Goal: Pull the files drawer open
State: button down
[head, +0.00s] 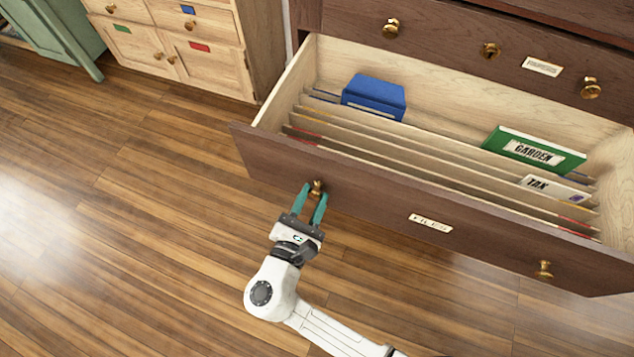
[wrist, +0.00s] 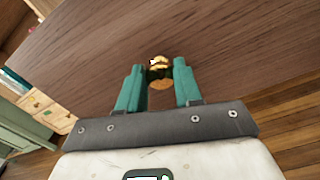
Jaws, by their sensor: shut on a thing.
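The files drawer (head: 375,199) is a dark brown drawer front with a small label reading FILES (head: 430,223). It stands far out from the dresser, and its pale wood inside shows. Its left brass knob (head: 317,187) is between the teal fingers of my gripper (head: 312,192), which is shut on it. In the wrist view the knob (wrist: 159,70) sits between the fingertips against the brown drawer front (wrist: 200,45). The drawer's right knob (head: 544,269) is free.
Inside the drawer are several hanging dividers, a blue box (head: 374,97), a green GARDEN folder (head: 533,149) and a TAX folder (head: 553,189). A closed drawer (head: 440,38) is above. A pale cabinet (head: 180,50) and a green one (head: 52,38) stand at the upper left. The wooden floor (head: 120,200) at left is clear.

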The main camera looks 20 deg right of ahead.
jog(key=shift+s+a, duration=0.25)
jog(key=shift+s, duration=0.15)
jog(key=c, duration=0.8)
grip_release()
jog(key=shift+o, duration=0.2)
jog(key=p+v, duration=0.1)
jog(key=v, duration=0.9)
jog(key=shift+s+a+p, duration=0.25)
jog(key=shift+s+p, duration=0.05)
jog(key=shift+p, duration=0.05)
